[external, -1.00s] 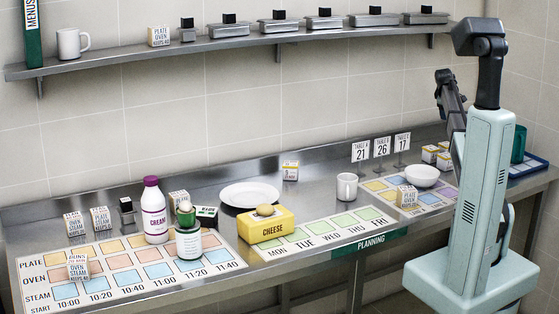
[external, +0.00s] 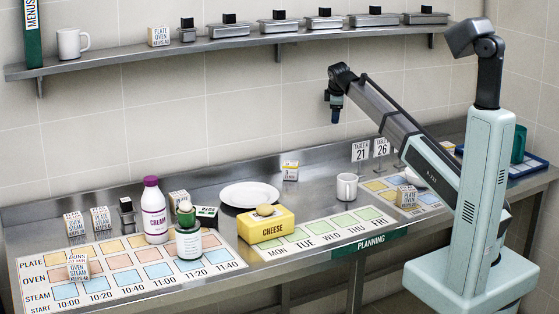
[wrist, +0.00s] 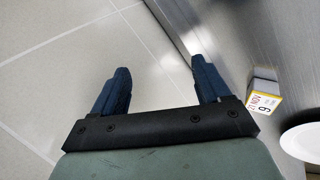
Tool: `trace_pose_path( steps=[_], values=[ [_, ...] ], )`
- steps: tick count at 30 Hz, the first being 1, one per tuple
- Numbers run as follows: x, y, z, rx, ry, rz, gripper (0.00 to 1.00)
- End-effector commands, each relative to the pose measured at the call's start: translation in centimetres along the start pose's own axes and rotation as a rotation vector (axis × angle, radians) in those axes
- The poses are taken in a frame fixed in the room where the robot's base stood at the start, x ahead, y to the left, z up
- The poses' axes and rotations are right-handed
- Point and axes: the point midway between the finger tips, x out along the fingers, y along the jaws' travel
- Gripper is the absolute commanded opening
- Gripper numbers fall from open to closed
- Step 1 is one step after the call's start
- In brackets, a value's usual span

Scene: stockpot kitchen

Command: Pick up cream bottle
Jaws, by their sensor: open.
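The cream bottle (external: 154,212) is white with a purple cap and a purple label. It stands upright at the left of the counter in the external view, on the back edge of the printed time chart. My gripper (external: 335,115) hangs in the air above the back of the counter, well to the right of the bottle and higher than it. In the wrist view my gripper (wrist: 157,88) shows two dark blue fingers spread apart with nothing between them. The bottle is not in the wrist view.
A white jar with a green top (external: 189,238) stands close in front of the bottle. Small labelled blocks (external: 101,219) stand to its left. A white plate (external: 250,195), yellow cheese block (external: 266,227) and mug (external: 347,187) lie to the right. A shelf (external: 240,40) runs above.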

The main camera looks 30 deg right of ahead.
Motion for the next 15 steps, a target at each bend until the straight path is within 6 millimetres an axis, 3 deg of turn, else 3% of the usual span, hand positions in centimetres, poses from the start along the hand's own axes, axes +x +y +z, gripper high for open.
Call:
trace_pose_path(
  steps=[1, 3, 15],
  values=[
    [-0.8, -1.3, -2.6, -0.030, 0.013, -0.008, 0.76],
    [-1.8, -3.0, -5.5, -0.065, 0.027, -0.020, 0.76],
    [-8.8, -14.5, -20.8, -0.245, 0.110, -0.082, 0.76]
  ],
)
